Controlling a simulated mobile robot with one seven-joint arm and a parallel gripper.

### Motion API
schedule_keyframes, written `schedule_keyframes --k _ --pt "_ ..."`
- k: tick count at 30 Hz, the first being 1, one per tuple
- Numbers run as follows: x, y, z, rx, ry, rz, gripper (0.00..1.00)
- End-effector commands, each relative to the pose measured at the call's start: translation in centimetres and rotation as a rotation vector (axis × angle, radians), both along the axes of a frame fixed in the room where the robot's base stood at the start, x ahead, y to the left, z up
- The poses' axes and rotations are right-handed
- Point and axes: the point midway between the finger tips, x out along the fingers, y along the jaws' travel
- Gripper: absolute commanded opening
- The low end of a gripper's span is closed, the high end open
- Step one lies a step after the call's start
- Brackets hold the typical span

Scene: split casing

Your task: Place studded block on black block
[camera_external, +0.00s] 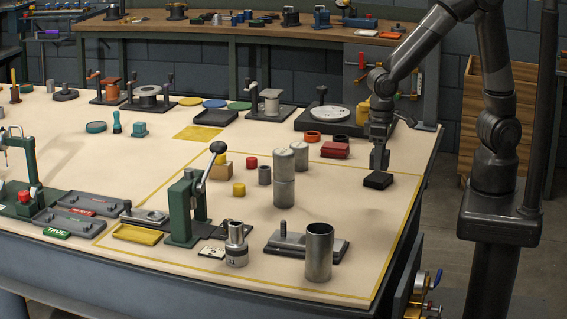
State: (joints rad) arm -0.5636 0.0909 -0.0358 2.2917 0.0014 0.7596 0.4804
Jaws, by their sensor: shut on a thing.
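My gripper (379,160) points straight down at the right side of the table. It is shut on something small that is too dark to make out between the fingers. A flat black block (378,181) is right at the fingertips, on the tabletop or just above it. I cannot tell whether the fingers touch it. No studs can be clearly seen on any block at this size, so I cannot tell which one is the studded block. A dark red block (335,150) lies to the left of my gripper.
Grey cylinders (284,190) stand left of my gripper, with an open metal tube (319,252) nearer the front. A dark platform with a round disc (330,114) is behind. The tabletop in front of the black block is clear.

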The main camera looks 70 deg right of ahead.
Motion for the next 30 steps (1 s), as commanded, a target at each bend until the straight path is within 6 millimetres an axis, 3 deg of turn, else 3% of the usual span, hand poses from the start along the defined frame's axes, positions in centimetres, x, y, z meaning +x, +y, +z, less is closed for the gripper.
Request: schedule_keyframes --k 8,18,24,30 --pt "1.6 -8.5 1.1 -0.003 -0.007 -0.146 0.00" --pt "0.4 -18.7 2.1 -0.003 -0.005 -0.322 0.00" --pt "-1.0 -22.8 2.4 0.000 -0.004 -0.398 0.00" --pt "-1.9 -24.6 2.5 0.002 -0.003 -0.434 0.00"
